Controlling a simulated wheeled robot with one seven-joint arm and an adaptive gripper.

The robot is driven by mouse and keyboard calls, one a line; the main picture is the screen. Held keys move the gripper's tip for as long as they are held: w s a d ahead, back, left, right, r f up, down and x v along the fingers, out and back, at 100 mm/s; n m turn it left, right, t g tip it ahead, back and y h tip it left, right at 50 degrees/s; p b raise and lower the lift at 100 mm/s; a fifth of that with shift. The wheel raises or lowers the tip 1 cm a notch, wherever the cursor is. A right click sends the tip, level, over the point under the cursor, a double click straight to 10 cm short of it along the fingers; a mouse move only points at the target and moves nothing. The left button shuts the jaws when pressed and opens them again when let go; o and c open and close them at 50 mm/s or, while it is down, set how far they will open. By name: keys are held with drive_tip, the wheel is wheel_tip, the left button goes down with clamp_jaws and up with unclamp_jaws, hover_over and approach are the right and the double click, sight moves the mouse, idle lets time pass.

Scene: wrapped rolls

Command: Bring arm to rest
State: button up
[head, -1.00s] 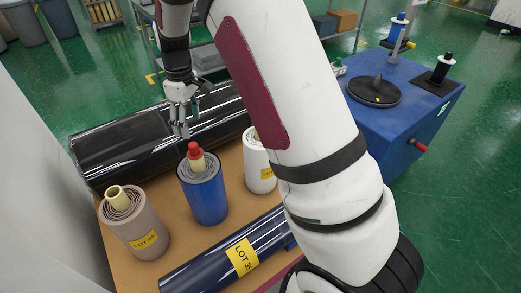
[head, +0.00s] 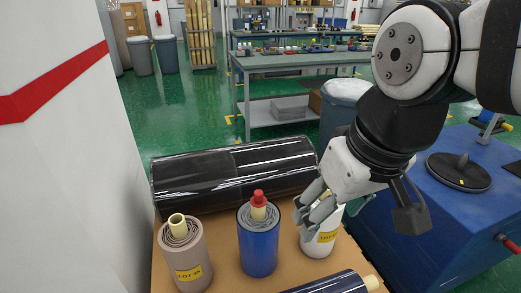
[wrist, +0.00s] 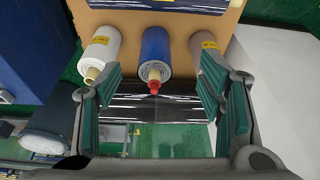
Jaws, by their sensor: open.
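My gripper (head: 314,206) is at the right of centre in the head view, in front of part of the white roll. In the wrist view my gripper (wrist: 155,100) shows its two green-padded fingers wide apart with nothing between them. The blue roll (head: 258,247) stands upright on the brown table top, with a red cap on its core; it also shows in the wrist view (wrist: 155,48). The white roll (head: 319,240) stands to its right, partly hidden by my gripper. A grey-brown roll (head: 186,255) stands to the left.
A large black wrapped roll (head: 230,172) lies behind the upright rolls. A dark blue roll (head: 335,284) lies at the front edge of view. A blue cabinet (head: 440,225) with a black disc (head: 459,172) stands right. A white wall (head: 60,170) bounds the left side.

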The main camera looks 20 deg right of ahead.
drive_tip(key=s, duration=0.1)
drive_tip(key=s+f, duration=0.1)
drive_tip(key=s, duration=0.1)
drive_tip(key=shift+d+m, duration=0.1)
drive_tip(key=shift+m, duration=0.2)
drive_tip(key=shift+r+t+p, duration=0.5)
drive_tip(key=shift+r+p, duration=0.9)
drive_tip(key=shift+r, duration=0.4)
